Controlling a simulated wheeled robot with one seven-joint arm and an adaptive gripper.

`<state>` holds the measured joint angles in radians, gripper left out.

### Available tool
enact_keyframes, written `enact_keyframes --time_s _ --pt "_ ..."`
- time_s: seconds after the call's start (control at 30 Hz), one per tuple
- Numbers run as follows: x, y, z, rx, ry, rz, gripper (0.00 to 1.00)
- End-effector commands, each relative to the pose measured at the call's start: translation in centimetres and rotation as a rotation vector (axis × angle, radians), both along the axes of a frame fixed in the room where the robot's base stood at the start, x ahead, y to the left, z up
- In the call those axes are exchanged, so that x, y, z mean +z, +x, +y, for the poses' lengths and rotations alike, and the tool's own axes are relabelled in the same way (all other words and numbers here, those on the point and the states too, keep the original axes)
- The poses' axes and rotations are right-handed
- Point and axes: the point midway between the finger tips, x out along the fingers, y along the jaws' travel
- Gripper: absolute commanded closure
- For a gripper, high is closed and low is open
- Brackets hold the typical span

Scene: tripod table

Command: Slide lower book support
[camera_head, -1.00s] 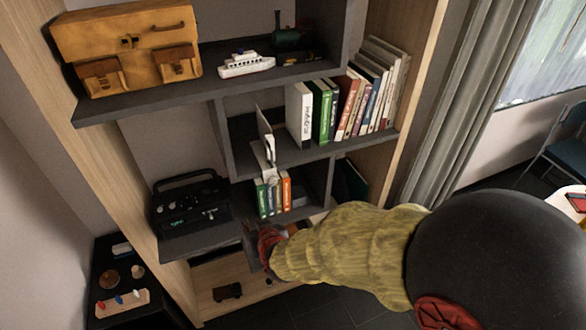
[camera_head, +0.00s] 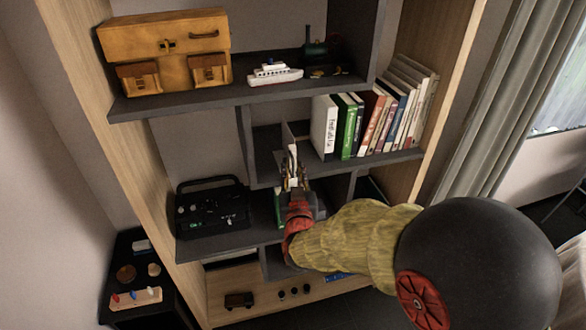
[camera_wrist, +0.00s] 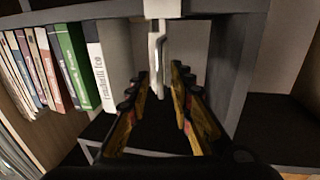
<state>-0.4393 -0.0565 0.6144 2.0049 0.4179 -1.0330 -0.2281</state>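A thin white book support (camera_head: 290,150) stands on the middle shelf, a little left of the row of books. In the wrist view, which looks upside down, the white support (camera_wrist: 157,45) shows between and just beyond the two fingertips. A white block of it sits at the shelf's front edge. My gripper (camera_head: 296,178) is in front of that edge and partly hides the support's lower part. In the wrist view my gripper (camera_wrist: 158,78) is open, with a finger on each side of the support. I cannot tell whether either finger touches it.
Several books (camera_head: 370,120) stand right of the support, with a white book (camera_head: 324,125) nearest. A dark upright divider (camera_head: 246,145) is to the left. A black radio (camera_head: 212,205) is on the lower left shelf. A toy ship (camera_head: 274,73) is above.

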Motion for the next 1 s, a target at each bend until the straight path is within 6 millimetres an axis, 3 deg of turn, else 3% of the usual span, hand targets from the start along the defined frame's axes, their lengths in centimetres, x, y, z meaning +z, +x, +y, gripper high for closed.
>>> enact_keyframes --time_s 0.17,0.47,0.83,1.0 --pt "0.0 1.4 0.1 0.0 0.0 0.0 0.78" --pt "0.0 1.6 0.2 0.001 0.0 0.0 0.78" --pt "0.0 1.6 0.1 0.001 0.0 0.001 0.99" --pt "0.0 1.6 0.1 0.001 0.0 0.001 1.0"
